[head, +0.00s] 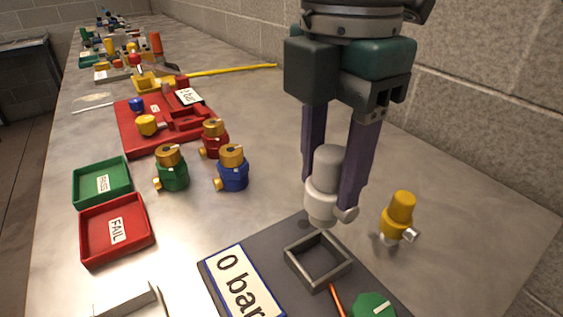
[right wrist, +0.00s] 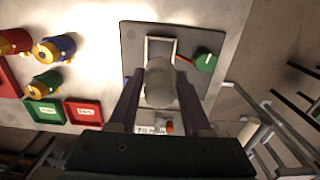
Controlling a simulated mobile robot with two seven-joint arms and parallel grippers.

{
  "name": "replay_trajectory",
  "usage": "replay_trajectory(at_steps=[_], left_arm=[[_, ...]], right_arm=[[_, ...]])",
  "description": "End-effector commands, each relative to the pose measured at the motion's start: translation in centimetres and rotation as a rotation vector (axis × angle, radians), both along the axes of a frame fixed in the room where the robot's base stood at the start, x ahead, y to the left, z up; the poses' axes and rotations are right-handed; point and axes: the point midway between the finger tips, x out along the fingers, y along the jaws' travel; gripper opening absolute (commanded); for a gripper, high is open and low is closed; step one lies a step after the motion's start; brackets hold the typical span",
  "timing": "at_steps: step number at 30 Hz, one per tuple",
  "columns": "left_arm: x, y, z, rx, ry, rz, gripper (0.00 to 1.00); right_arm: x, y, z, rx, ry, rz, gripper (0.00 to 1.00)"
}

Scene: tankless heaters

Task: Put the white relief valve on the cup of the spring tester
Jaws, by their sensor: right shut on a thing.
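My right gripper (head: 333,196) is shut on the white relief valve (head: 323,190), which has a grey top and a short side outlet. It holds the valve upright, apparently just above and behind the spring tester (head: 225,262). The tester's cup (head: 318,261) is an empty square metal frame on the dark plate, in front of the valve in the head view. In the right wrist view the valve (right wrist: 160,82) sits between the fingers and overlaps the near part of the cup (right wrist: 151,48). My left gripper is not in view.
The tester carries a "0 bar" sign (head: 240,285) and a green knob (head: 373,306). A yellow valve (head: 399,215) stands at right. Green (head: 172,172), blue (head: 233,170) and red (head: 213,140) valves stand left, near the PASS (head: 84,186) and FAIL (head: 95,238) trays.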

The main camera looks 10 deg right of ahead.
Motion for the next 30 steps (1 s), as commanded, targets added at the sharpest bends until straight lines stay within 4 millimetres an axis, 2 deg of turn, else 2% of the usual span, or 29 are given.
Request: replay_trajectory(at_steps=[1,3,10,16,29,30], left_arm=[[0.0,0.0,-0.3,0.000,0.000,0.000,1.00],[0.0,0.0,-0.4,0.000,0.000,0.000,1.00],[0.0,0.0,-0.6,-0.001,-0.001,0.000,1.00],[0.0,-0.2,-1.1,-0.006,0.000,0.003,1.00],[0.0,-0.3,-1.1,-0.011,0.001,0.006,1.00],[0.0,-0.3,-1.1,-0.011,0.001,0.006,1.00]], right_arm=[[-0.1,0.0,-1.4,0.001,0.004,-0.002,0.00],[0.0,0.0,-2.7,0.000,0.003,0.000,0.00],[0.0,0.0,-4.9,0.001,0.001,-0.001,0.00],[0.0,0.0,-8.0,0.000,0.002,-0.001,0.00],[0.0,0.0,-8.7,0.000,-0.001,0.000,0.00],[0.0,0.0,-8.7,0.000,-0.001,0.000,0.52]])
